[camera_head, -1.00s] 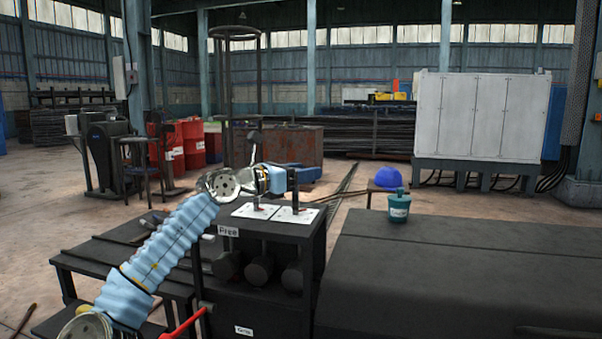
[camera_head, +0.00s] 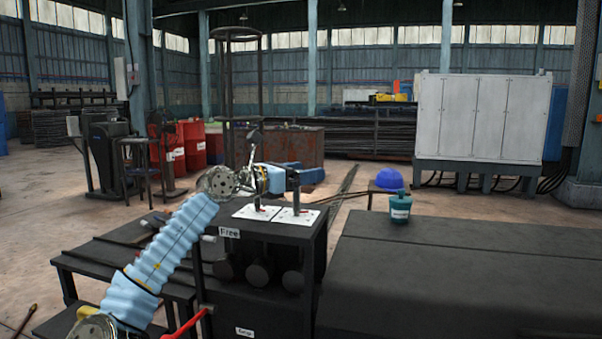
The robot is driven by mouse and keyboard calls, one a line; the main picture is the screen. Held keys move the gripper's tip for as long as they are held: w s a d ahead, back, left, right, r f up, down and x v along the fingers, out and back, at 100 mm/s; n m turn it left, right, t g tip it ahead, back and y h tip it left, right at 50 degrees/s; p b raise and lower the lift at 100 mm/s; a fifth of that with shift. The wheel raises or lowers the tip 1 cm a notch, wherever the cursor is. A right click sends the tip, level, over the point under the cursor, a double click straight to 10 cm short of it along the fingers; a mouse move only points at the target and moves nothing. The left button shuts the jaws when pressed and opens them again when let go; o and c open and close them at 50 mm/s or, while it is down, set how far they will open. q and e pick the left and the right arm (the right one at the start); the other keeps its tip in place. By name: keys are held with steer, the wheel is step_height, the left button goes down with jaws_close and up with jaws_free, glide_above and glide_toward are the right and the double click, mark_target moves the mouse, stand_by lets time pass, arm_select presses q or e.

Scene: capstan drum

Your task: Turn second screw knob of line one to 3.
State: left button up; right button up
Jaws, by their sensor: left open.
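Two white dial plates lie side by side on top of the black machine box (camera_head: 275,236). The left plate (camera_head: 250,214) and the right plate (camera_head: 287,217) each show a small red mark. The screw knobs on them are too small and too covered to tell apart from the dark uprights there, and I cannot read the dial numbers. My right gripper is not in view.
A "Free" label (camera_head: 229,232) and a pale knob (camera_head: 208,238) are at the box's left edge. A red lever (camera_head: 186,325) is at lower left. A teal canister (camera_head: 400,206) stands on the wide dark surface (camera_head: 450,265) to the right, otherwise clear. A blue helmet-like object (camera_head: 390,178) lies behind.

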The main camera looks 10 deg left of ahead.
arm_select(q)
steer(key=b+v, duration=0.4)
steer(key=v, duration=1)
steer(key=shift+w, duration=0.1)
